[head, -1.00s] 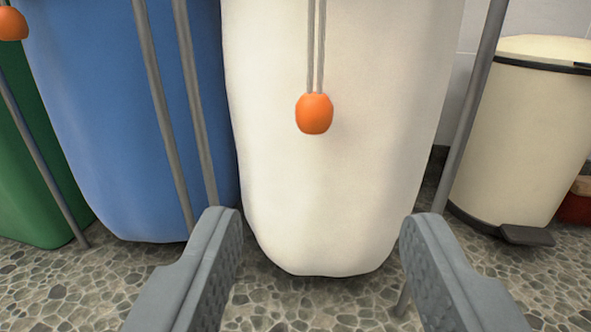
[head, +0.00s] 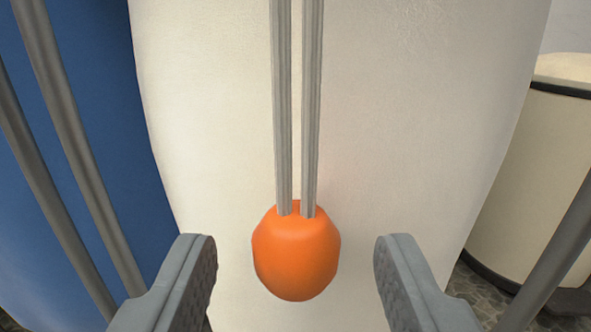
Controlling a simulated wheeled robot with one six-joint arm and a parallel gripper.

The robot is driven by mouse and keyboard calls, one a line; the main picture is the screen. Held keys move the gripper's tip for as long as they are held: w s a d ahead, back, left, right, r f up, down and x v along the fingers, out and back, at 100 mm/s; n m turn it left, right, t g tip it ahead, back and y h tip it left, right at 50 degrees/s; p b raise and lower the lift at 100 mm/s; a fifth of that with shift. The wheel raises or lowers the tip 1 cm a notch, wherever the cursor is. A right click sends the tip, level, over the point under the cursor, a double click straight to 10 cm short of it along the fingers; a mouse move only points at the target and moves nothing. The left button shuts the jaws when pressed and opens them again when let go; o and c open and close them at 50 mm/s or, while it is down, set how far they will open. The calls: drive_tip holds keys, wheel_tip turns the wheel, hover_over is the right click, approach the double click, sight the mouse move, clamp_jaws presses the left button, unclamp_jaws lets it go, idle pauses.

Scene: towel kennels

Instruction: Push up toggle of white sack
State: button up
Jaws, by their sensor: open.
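The white sack (head: 420,130) fills the middle of the view. Its orange toggle (head: 296,255) hangs at the lower end of two grey cords (head: 297,110), in front of the sack. My gripper (head: 295,255) is open, with one finger to the left of the toggle and one to the right. There is a visible gap between the toggle and each finger. The upper end of the cords is out of view.
A blue sack (head: 60,200) stands at the left, with grey frame poles (head: 75,150) in front of it. A cream pedal bin (head: 535,170) stands at the right behind another grey pole (head: 560,250). A little pebbled floor shows at the lower right.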

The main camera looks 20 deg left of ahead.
sight(296, 275)
drive_tip(key=shift+x, duration=1.55)
